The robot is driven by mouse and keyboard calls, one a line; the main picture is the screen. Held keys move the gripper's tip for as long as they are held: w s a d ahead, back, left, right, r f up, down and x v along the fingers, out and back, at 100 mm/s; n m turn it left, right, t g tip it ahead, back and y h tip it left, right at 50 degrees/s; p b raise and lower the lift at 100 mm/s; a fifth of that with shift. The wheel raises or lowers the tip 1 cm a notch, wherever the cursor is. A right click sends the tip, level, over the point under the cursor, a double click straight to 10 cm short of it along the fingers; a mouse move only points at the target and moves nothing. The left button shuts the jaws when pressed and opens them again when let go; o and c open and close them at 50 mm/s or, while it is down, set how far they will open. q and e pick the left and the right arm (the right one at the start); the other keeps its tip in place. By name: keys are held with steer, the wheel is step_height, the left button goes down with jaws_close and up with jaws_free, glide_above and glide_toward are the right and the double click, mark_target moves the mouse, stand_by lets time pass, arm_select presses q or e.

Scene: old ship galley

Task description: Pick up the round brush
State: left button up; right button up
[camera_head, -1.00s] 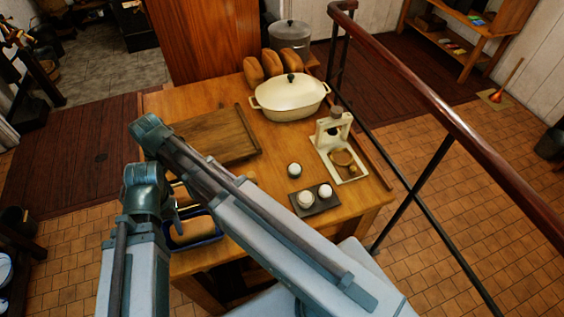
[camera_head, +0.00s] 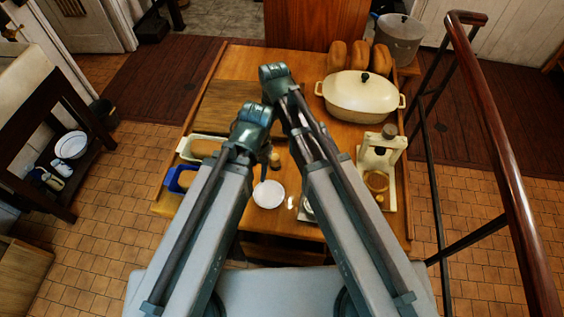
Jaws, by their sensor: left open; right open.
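A small tan, dark-topped object (camera_head: 275,159) stands on the wooden table just beyond a white plate (camera_head: 268,194); I cannot tell whether it is the round brush. No other thing can be clearly made out as the brush, and my arms hide part of the table's middle. My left gripper (camera_head: 254,116) is over the table, left of and above that object in the picture. My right gripper (camera_head: 274,73) is farther back, near the table's far edge. Both are open, and I see nothing held; their fingers are mostly hidden by the arms.
A cutting board (camera_head: 222,103) lies at the left back. A cream lidded casserole (camera_head: 358,100), several loaves (camera_head: 358,56) and a grey pot (camera_head: 398,40) stand at the back right. A cream stand (camera_head: 377,160) is at right, a blue tin (camera_head: 174,182) at left. A railing (camera_head: 505,150) runs along the right.

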arm_select(q)
step_height(320, 180, down, 8)
steer(key=b, duration=0.7)
steer(key=shift+f+b, duration=0.15)
steer(key=shift+b, duration=0.25)
arm_select(e)
glide_above(275, 157)
step_height(275, 157, down, 8)
steer(key=shift+d+f, duration=0.1)
steer(key=shift+d, duration=0.05)
arm_select(q)
steer(key=shift+f, duration=0.1)
arm_select(e)
steer(key=shift+f, duration=0.15)
arm_select(q)
step_height(275, 157, down, 5)
steer(key=b, duration=0.5)
arm_select(e)
step_height(275, 157, down, 5)
steer(key=shift+f, duration=0.1)
jaws_close()
